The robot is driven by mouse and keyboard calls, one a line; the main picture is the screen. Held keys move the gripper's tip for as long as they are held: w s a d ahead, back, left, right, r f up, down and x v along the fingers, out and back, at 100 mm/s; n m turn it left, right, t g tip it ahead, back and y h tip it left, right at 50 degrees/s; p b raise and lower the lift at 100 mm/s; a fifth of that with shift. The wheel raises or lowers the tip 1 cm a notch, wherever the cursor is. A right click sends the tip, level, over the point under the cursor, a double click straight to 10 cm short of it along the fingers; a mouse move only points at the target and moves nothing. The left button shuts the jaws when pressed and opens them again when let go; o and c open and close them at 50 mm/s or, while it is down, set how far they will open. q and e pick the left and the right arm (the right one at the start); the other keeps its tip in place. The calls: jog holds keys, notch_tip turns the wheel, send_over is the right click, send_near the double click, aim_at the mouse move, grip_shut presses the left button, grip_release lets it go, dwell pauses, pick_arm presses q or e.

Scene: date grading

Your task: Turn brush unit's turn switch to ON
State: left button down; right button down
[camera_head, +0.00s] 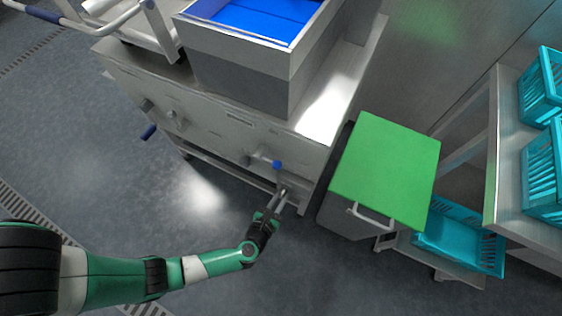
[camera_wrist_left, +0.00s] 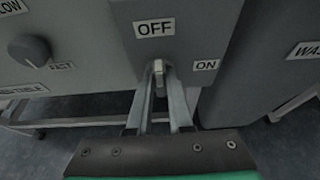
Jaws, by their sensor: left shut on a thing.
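The brush unit (camera_head: 238,72) is a grey metal cabinet with a front panel. Its turn switch (camera_wrist_left: 158,68) is a small metal lever, seen in the left wrist view below the OFF label (camera_wrist_left: 154,28) and left of the ON label (camera_wrist_left: 206,65). My left gripper (camera_head: 282,190) is at the lower right of the panel. In the left wrist view its fingers (camera_wrist_left: 160,85) are closed around the switch lever, which points about straight toward OFF or away from it; I cannot tell which. My right gripper is not in view.
A dark knob (camera_wrist_left: 29,49) sits left of the switch. A blue-ended valve handle (camera_head: 277,164) sticks out just above my left gripper. A green-topped bin (camera_head: 385,165) stands close on the right. Turquoise crates (camera_head: 455,240) lie beyond it. Open floor lies in front.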

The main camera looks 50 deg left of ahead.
pick_arm(q)
jog(key=shift+d, duration=0.1)
jog(key=shift+m+y+p, duration=0.3)
jog(key=shift+m+y, duration=0.1)
jog(key=shift+m, duration=0.1)
jog(key=shift+w+d+f+m+g+y, duration=0.15)
jog(key=shift+m+g+y, duration=0.1)
jog(key=shift+m+y, duration=0.55)
jog(key=shift+d+r+m+g+y, duration=0.1)
jog(key=shift+m+g+y, duration=0.3)
jog(key=shift+m, duration=0.7)
